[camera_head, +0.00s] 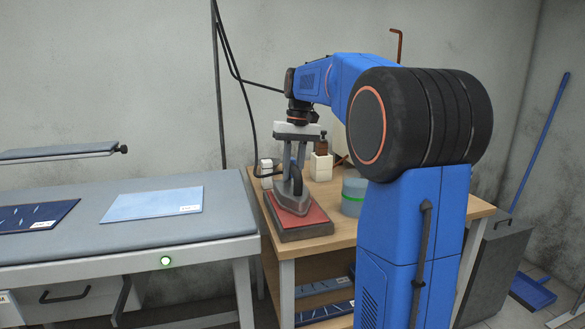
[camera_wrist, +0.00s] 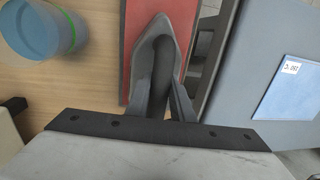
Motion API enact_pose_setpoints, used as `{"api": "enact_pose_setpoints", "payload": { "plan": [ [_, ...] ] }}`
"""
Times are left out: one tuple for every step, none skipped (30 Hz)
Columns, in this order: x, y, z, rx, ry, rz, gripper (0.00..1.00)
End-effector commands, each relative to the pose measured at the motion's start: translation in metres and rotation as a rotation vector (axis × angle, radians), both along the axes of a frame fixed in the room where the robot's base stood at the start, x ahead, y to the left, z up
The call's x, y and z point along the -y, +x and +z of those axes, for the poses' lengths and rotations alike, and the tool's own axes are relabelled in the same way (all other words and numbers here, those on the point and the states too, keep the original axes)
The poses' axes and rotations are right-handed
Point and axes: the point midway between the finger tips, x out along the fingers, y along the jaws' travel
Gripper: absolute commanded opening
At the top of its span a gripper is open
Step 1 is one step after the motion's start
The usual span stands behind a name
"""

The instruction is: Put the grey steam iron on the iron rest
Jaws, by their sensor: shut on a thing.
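The grey steam iron (camera_head: 291,203) is on the iron rest, a block with a red top (camera_head: 309,215), on the wooden table. Its pointed front and dark handle show in the wrist view (camera_wrist: 146,55), over the red top (camera_wrist: 183,20). My gripper (camera_head: 294,155) points down from above and is shut on the iron's handle; its fingers show beside the handle in the wrist view (camera_wrist: 161,97). The iron looks level. The wrist view hides the iron's rear behind my gripper's body, and I cannot tell whether its sole fully touches the red top.
A clear container with a green band (camera_head: 353,197) stands right of the rest. A grey padded ironing table (camera_head: 130,215) with folded blue cloth (camera_head: 153,204) is at left. A dark cable (camera_head: 240,90) hangs near my gripper.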

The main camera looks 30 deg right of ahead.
Motion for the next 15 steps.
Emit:
{"api": "enact_pose_setpoints", "payload": {
  "plan": [
    [-0.0001, 0.0000, 0.0020, 0.004, -0.001, 0.000, 0.00],
    [-0.0001, 0.0000, 0.0021, 0.004, -0.001, 0.000, 0.00],
    [-0.0001, 0.0000, 0.0021, 0.004, -0.001, 0.000, 0.00],
    [-0.0001, 0.0000, 0.0020, 0.004, -0.001, 0.000, 0.00],
    [-0.0001, 0.0000, 0.0017, 0.004, -0.001, 0.000, 0.00],
    [-0.0001, 0.0000, 0.0010, 0.003, -0.001, 0.000, 0.00],
    [-0.0001, -0.0001, 0.0004, 0.003, -0.001, 0.000, 0.00],
    [-0.0001, -0.0001, -0.0002, 0.003, -0.001, 0.000, 0.00],
    [0.0000, -0.0001, -0.0016, 0.000, 0.000, 0.000, 0.30],
    [0.0000, -0.0001, -0.0015, 0.000, 0.000, 0.000, 0.38],
    [0.0000, -0.0001, -0.0015, 0.000, 0.000, 0.000, 0.40],
    [0.0000, -0.0001, -0.0015, 0.000, 0.000, 0.000, 0.40],
    [0.0000, 0.0000, -0.0015, 0.000, 0.000, 0.000, 0.40],
    [0.0000, 0.0000, -0.0015, 0.000, 0.000, 0.000, 0.40],
    [0.0000, 0.0000, -0.0015, 0.000, 0.000, 0.000, 0.40]
  ]
}}
